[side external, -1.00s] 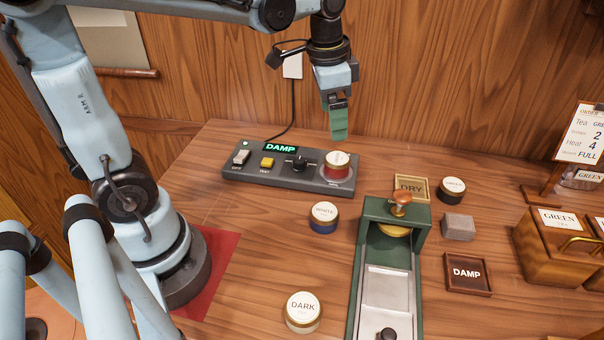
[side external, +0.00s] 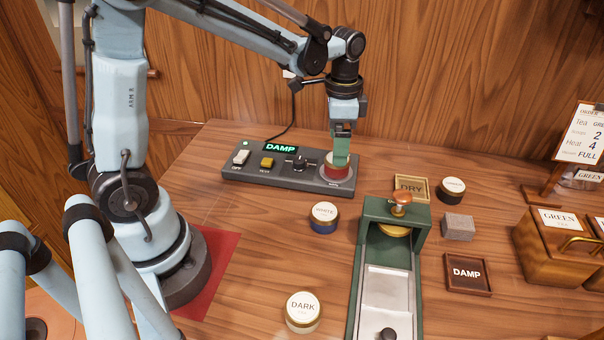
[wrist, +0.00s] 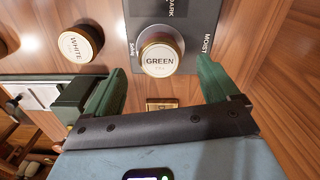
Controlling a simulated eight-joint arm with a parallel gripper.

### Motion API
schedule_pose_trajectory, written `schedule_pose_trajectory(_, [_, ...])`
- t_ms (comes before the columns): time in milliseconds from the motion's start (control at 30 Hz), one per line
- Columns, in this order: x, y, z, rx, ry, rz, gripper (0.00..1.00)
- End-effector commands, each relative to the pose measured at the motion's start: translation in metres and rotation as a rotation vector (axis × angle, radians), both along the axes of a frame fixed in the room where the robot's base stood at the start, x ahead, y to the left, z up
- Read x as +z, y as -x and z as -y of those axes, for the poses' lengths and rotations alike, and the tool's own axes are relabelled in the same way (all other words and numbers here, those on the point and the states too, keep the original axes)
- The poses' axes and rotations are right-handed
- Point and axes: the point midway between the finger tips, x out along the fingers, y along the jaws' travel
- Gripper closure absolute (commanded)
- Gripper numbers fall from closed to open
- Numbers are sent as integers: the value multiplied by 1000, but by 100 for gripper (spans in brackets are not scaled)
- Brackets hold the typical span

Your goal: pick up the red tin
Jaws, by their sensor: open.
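The red tin (side external: 331,171) stands on the right end of the grey console (side external: 262,175), partly hidden behind my gripper in the side external view. In the wrist view, the tin (wrist: 159,56) shows from above, with a gold-rimmed lid and a cream label reading GREEN. My gripper (side external: 341,158) points down over it. In the wrist view, my gripper's green fingers (wrist: 161,70) are spread wide and empty, one on each side of the tin's line. I cannot tell exactly how high the fingertips are above the tin.
The console's display (side external: 280,148) reads DAMP. The wooden wall is close behind.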

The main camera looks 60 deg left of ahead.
Motion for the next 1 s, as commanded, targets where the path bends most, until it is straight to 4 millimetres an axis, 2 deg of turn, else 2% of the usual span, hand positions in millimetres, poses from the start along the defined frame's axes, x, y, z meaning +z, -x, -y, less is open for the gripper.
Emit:
schedule_pose_trajectory(400, [-45,-1,1,0,1,1,12])
schedule_pose_trajectory(733, [-52,0,1,0,1,1,12])
schedule_pose_trajectory(767, [-52,0,1,0,1,1,13])
schedule_pose_trajectory(1000, [-52,0,1,0,1,1,50])
